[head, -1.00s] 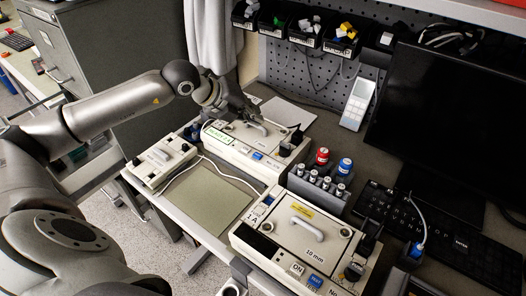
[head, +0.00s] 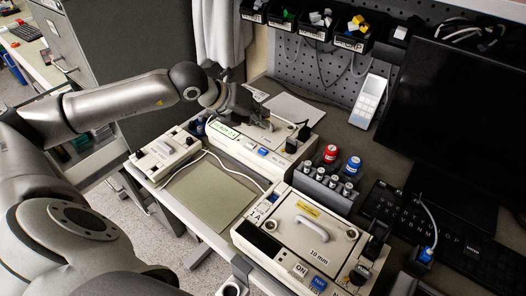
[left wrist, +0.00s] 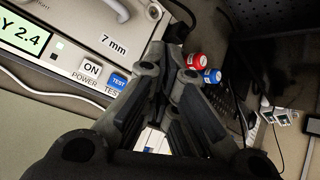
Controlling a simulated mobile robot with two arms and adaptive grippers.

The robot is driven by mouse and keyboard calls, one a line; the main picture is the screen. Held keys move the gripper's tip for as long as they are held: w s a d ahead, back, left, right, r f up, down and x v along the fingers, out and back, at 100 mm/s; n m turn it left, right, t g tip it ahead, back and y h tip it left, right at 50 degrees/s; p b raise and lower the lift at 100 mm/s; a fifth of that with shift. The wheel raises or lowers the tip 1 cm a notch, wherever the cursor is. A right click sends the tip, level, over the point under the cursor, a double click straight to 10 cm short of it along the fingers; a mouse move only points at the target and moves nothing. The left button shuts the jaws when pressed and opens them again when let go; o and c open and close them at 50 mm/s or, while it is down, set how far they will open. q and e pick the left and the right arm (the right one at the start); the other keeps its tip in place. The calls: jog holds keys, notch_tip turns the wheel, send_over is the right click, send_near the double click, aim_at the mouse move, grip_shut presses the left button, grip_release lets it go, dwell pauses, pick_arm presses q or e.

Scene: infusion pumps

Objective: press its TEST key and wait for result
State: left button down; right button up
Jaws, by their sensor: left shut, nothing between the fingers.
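The far pump (head: 240,144) is a cream box with a handle on its lid. Its lit green display (left wrist: 25,38) reads "Y 2.4" where visible in the left wrist view, beside a small green light, and the lid is marked 7 mm. Its blue TEST key (left wrist: 119,81) sits right of the white ON key (left wrist: 92,69); the blue key also shows in the head view (head: 263,152). My left gripper (head: 268,123) is shut and empty over the far pump. In the left wrist view its fingers (left wrist: 174,50) lie right of the TEST key, apart from it in the picture.
A nearer pump (head: 298,232), marked 1 A and 10 mm, has a dark display. A vial rack (head: 326,190) with red-capped and blue-capped bottles stands between the pumps and the keyboard (head: 425,225). A smaller cream device (head: 163,158) and a bare mat (head: 210,193) are at left.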

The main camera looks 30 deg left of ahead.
pick_arm(q)
jog(key=b, duration=0.3)
send_over(261, 148)
notch_tip(261, 148, down, 5)
jog(key=shift+f, duration=0.2)
jog(key=shift+f+b, duration=0.4)
jog(key=shift+f, duration=0.1)
dwell(0.8)
jog(key=shift+f+b, duration=0.4)
jog(key=shift+b, duration=0.5)
jog(key=shift+f+b, duration=0.4)
jog(key=shift+b, duration=0.25)
dwell(0.3)
jog(key=shift+r, duration=0.1)
dwell(0.4)
jog(key=shift+r, duration=0.7)
jog(key=shift+r, duration=0.1)
